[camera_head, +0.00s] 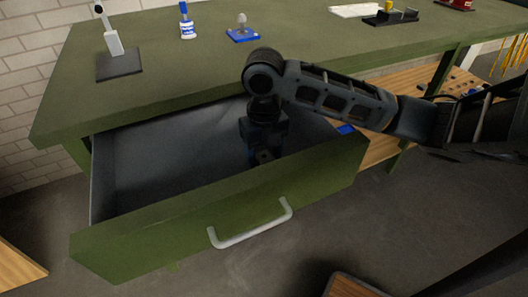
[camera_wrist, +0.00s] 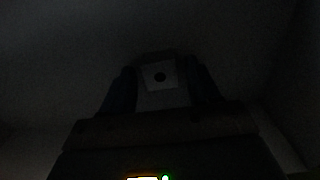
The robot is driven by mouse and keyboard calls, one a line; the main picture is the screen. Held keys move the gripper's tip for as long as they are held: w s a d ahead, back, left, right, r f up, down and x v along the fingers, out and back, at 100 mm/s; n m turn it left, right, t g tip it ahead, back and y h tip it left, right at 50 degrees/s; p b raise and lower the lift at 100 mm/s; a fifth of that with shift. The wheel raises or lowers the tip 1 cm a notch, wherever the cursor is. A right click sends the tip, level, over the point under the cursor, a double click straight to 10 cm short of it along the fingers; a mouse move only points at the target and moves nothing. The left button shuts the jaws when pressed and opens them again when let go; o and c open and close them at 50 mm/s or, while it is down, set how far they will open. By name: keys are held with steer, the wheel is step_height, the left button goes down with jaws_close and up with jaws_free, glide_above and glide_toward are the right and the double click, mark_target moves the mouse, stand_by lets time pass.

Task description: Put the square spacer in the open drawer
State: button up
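The open drawer (camera_head: 150,168) is pulled out from the green workbench, with a dark grey inside. My gripper (camera_head: 262,156) reaches down into the right half of the drawer. The square spacer (camera_wrist: 162,90) shows in the dark wrist view as a pale square block with a dark round hole. It sits between the two fingers of my gripper (camera_wrist: 161,82), which touch it on both sides as far as the dim light shows. In the head view the spacer is hidden by my gripper and the drawer front.
The drawer's green front (camera_head: 215,215) carries a silver handle (camera_head: 250,228). The left part of the drawer is empty. On the workbench (camera_head: 190,75) stand a dark stand (camera_head: 118,64), a blue-and-white bottle (camera_head: 187,22) and a blue base with a grey knob (camera_head: 242,33).

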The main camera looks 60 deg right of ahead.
mark_target(264, 156)
step_height(264, 156, up, 12)
steer(key=p, duration=0.1)
steer(key=shift+r, duration=0.2)
stand_by(0.5)
